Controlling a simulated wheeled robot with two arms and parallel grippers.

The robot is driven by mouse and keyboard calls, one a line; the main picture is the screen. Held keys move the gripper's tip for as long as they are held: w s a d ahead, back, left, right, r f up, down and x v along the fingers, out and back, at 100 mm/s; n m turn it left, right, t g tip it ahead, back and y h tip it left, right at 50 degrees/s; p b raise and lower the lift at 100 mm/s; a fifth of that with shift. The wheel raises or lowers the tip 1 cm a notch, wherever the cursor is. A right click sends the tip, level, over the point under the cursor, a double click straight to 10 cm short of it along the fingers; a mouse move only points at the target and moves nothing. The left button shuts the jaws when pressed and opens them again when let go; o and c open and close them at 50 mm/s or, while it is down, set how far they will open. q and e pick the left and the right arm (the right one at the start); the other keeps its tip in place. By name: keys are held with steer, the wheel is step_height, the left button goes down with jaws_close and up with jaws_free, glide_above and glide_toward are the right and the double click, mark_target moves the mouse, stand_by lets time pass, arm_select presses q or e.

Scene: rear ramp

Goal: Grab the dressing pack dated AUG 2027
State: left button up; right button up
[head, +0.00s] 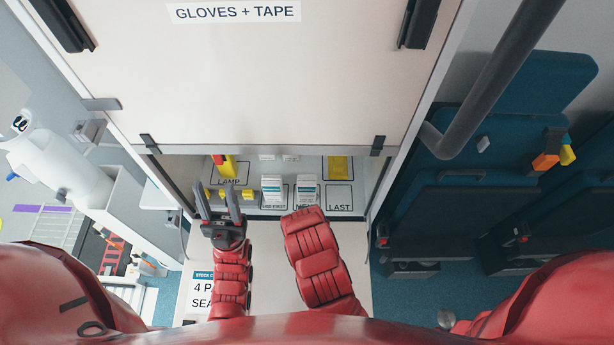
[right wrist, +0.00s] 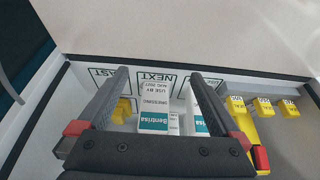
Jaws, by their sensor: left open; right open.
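Two white-and-teal dressing packs stand in the locker. One (head: 308,190) is at the NEXT outline; the other (head: 272,190) is at USE FIRST. In the right wrist view the NEXT pack (right wrist: 157,105) carries small print that appears to read USE BY AUG 2027. The USE FIRST pack (right wrist: 194,108) is beside it, its date not readable. My right gripper (right wrist: 158,76) is open, its fingers spread either side of the NEXT pack in that view; contact cannot be told. It is hidden in the head view. My left gripper (head: 216,190) is open and empty at the locker's left side.
A raised cream panel (head: 270,80) labelled GLOVES + TAPE hangs above the locker opening. Yellow items (head: 337,166) lie at the back, and others (right wrist: 262,107) stand to one side. The LAST outline (head: 339,198) is bare. A dark pole (head: 500,75) and teal seat (head: 480,210) are at right.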

mark_target(307, 187)
steer(key=w, duration=0.3)
steer(key=shift+w+d+b, duration=0.15)
steer(key=shift+w+b, duration=0.15)
steer(key=shift+w, duration=0.05)
steer(key=w+p, duration=0.1)
steer(key=w, duration=0.5)
steer(key=shift+w+r+p, duration=0.1)
steer(key=shift+w+p, duration=0.2)
steer(key=shift+p, duration=0.05)
steer(key=shift+p+x, duration=0.85)
steer(key=shift+x, duration=1.2)
steer(key=shift+w+f, duration=0.3)
steer(key=shift+f, duration=0.2)
steer(key=c, duration=1.5)
